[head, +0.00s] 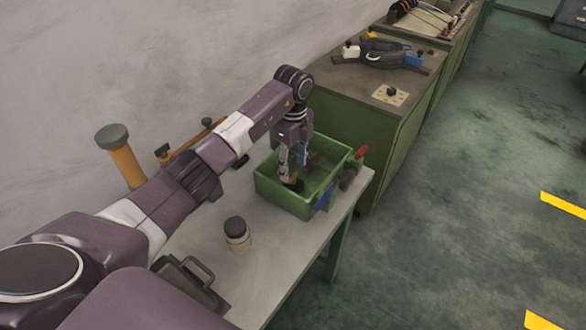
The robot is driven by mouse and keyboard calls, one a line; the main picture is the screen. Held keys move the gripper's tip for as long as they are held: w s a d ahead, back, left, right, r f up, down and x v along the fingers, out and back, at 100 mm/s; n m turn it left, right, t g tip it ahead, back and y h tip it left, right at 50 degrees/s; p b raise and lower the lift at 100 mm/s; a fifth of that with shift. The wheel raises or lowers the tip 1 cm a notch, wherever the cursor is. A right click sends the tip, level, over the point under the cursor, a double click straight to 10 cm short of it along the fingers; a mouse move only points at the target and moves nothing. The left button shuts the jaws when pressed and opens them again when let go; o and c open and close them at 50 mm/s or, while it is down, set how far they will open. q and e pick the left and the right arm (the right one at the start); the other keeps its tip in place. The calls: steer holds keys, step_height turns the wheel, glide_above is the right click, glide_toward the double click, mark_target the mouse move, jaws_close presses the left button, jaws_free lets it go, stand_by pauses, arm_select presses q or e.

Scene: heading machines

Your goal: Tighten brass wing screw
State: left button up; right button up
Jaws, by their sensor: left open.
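I cannot make out a brass wing screw for certain. My left gripper (294,180) points down into a green bin (279,197) on the pale table. It is open, with its fingers below the bin's rim. A small dark and yellow item shows at the fingertips, too small to identify. I cannot tell whether the fingers touch it. Red, blue and dark handle-like parts show at the bin's right side. My right gripper is not in view.
A dark-lidded jar (237,233) and a dark metal item with a loop handle (190,283) stand on the table (265,262). A yellow post (126,165) is by the wall. A green cabinet (345,110) holding tools adjoins. The floor at right is open.

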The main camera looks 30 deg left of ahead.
mark_target(293, 178)
arm_select(q)
steer(key=shift+w+f, duration=0.1)
steer(key=shift+f, duration=1.35)
steer(key=c, duration=1.2)
